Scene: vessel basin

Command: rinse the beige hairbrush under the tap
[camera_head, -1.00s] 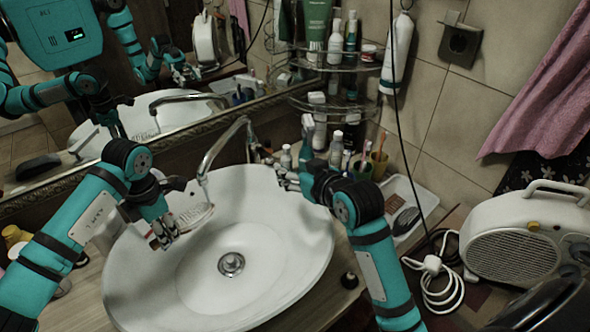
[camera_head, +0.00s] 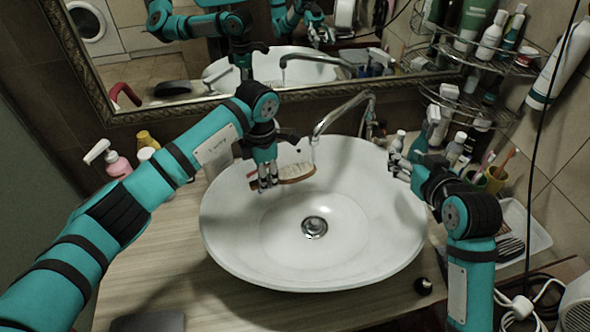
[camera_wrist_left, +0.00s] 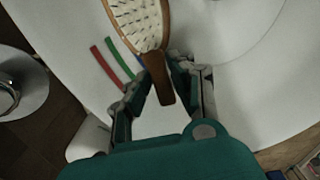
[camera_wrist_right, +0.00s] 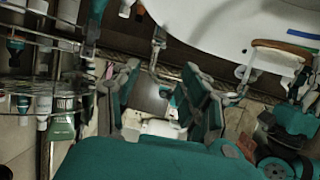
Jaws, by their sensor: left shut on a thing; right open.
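The beige hairbrush (camera_head: 297,172) is held over the left part of the white basin (camera_head: 385,262), bristles up. My left gripper (camera_head: 268,184) is shut on its wooden handle, which shows between the fingers in the left wrist view (camera_wrist_left: 160,82). The bristled head (camera_wrist_left: 138,18) extends beyond the fingertips. The chrome tap (camera_head: 345,113) arches from behind the basin, and its spout end is just above the brush head in the head view. I cannot make out any running water. My right gripper (camera_head: 401,166) is open and empty, over the basin's right rim, right of the tap.
Several bottles (camera_head: 455,147) and cups stand right of the basin below a wire corner shelf (camera_head: 470,100). A pink soap bottle (camera_head: 113,163) stands left. A framed mirror (camera_head: 200,100) is behind. The wooden counter (camera_head: 190,255) in front is mostly clear.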

